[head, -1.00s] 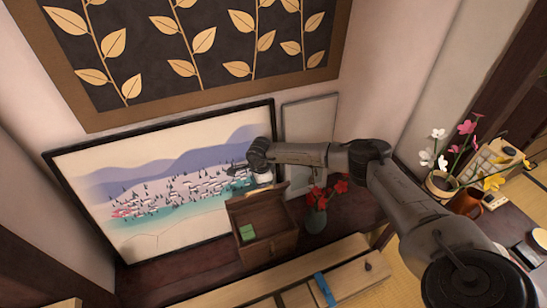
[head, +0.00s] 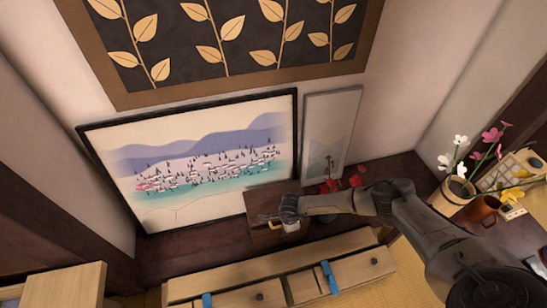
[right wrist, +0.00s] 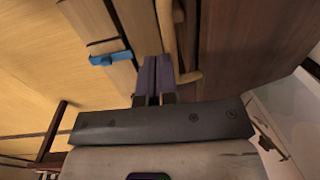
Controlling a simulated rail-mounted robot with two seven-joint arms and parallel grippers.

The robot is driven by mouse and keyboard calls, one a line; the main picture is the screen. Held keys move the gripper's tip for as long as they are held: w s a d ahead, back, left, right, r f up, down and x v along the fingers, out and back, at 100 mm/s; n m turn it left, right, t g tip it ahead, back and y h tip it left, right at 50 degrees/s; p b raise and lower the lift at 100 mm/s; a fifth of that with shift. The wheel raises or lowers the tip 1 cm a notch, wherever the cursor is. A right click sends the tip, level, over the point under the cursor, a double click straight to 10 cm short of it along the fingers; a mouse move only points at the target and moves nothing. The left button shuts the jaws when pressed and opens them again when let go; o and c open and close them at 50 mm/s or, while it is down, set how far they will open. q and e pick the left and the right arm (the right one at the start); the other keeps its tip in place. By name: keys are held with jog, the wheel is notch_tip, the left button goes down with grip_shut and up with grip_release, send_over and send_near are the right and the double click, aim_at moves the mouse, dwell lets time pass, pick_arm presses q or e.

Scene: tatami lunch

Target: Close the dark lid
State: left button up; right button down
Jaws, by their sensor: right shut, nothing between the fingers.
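The dark lid (head: 262,196) lies down over the top of the brown wooden box, and the green thing inside is hidden. Its dark brown surface seems to fill the right of the right wrist view (right wrist: 245,50). My right gripper (head: 266,219) is at the front part of the box, over or at the lid's near edge. In the wrist view its purple fingers (right wrist: 153,65) are together and hold nothing, beside a light wooden bar (right wrist: 188,76). I cannot tell whether they touch the lid. My left gripper is not in view.
A landscape painting (head: 200,165) and a small pale panel (head: 330,130) lean on the wall behind. Red flowers (head: 350,182) stand right of the box, partly behind my arm. A low wooden cabinet with blue straps (head: 328,276) runs in front.

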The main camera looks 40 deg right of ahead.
jog(key=shift+s+a+f+b, duration=0.1)
jog(key=shift+s+f+b, duration=0.15)
jog(key=shift+f, duration=0.65)
jog(key=shift+s+a+f+b, duration=0.15)
jog(key=shift+f+b, duration=0.2)
jog(key=shift+f, duration=0.6)
jog(key=shift+s+a+f+b, duration=0.1)
jog(key=shift+s+f+b, duration=0.15)
jog(key=shift+f, duration=0.65)
jog(key=shift+w+d, duration=0.1)
jog(key=shift+r, duration=0.1)
jog(key=s+a+r+p, duration=0.4)
jog(key=s+r+p, duration=0.3)
jog(key=s+p, duration=0.1)
jog(key=shift+s+a+r+p, duration=0.4)
jog(key=shift+p, duration=0.4)
